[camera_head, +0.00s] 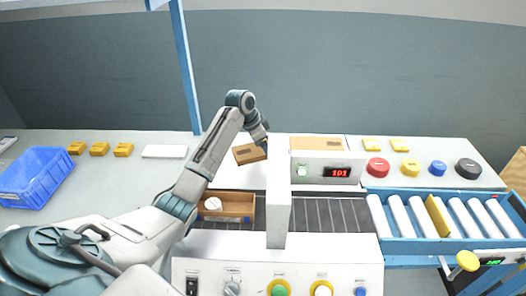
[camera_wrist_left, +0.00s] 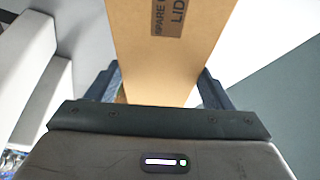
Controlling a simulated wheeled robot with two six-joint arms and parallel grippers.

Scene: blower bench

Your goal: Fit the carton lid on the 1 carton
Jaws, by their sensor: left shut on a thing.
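A brown cardboard lid (camera_head: 247,155) is held in my left gripper (camera_head: 264,148), raised behind the carton and a little to its right. In the left wrist view the lid (camera_wrist_left: 165,45) lies between the two fingers of my left gripper (camera_wrist_left: 158,90); its dark label shows the words "SPARE" and "LID". The open brown carton (camera_head: 237,199) stands on the conveyor, left of the white upright housing, with a white round thing inside. My arm hides its left end. My right gripper is not in view.
A white upright housing (camera_head: 278,205) stands just right of the carton. A blue crate (camera_head: 38,176), yellow blocks (camera_head: 99,149) and a white slab (camera_head: 164,151) are at left; rollers (camera_head: 420,217) are at right.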

